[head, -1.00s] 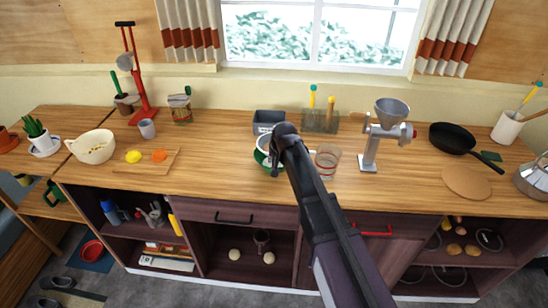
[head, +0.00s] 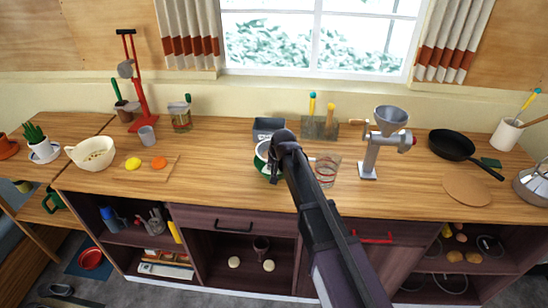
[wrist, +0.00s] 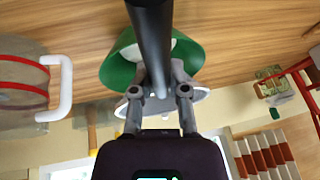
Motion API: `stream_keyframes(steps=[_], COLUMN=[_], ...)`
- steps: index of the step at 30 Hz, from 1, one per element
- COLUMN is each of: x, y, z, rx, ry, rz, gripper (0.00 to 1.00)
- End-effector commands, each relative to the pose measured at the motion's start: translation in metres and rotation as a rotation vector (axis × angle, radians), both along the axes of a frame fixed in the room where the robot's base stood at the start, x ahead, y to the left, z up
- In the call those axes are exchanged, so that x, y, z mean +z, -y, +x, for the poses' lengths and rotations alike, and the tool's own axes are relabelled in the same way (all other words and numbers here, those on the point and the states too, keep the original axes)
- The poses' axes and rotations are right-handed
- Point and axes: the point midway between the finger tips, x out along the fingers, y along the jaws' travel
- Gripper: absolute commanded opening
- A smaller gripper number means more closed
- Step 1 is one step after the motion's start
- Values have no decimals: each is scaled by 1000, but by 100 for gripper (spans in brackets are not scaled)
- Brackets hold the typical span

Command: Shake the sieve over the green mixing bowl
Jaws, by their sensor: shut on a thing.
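The green mixing bowl (head: 262,168) stands on the wooden counter, left of centre in the head view and partly behind my arm. It also shows in the wrist view (wrist: 121,66), with something pale inside. A pale rim, apparently the sieve (head: 261,147), shows over the bowl in the head view. In the wrist view a pale grey edge of the sieve (wrist: 203,104) shows beyond the fingers. My gripper (wrist: 158,84) is shut on a thick dark shaft, seemingly the sieve's handle, above the bowl. My arm hides the gripper in the head view. Sieve contents cannot be made out.
A clear measuring cup (head: 327,172) stands just right of the bowl, close to my arm. A grey box (head: 268,127) is behind it. A metal grinder (head: 371,160) stands further right. The counter left of the bowl is clear up to the cutting board (head: 138,175).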

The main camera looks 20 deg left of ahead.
Motion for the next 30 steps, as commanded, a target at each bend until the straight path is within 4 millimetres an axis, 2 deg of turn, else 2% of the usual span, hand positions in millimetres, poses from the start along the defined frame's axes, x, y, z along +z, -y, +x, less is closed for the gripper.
stream_keyframes(steps=[3, 6, 16, 30], x=[0, 0, 0, 0], y=[14, 20, 20, -16], z=[-1, -1, 0, 0], rx=[-2, -1, 0, 0], ry=[-1, 0, 0, 0], rz=[1, 0, 1, 1], gripper=[0, 0, 0, 0])
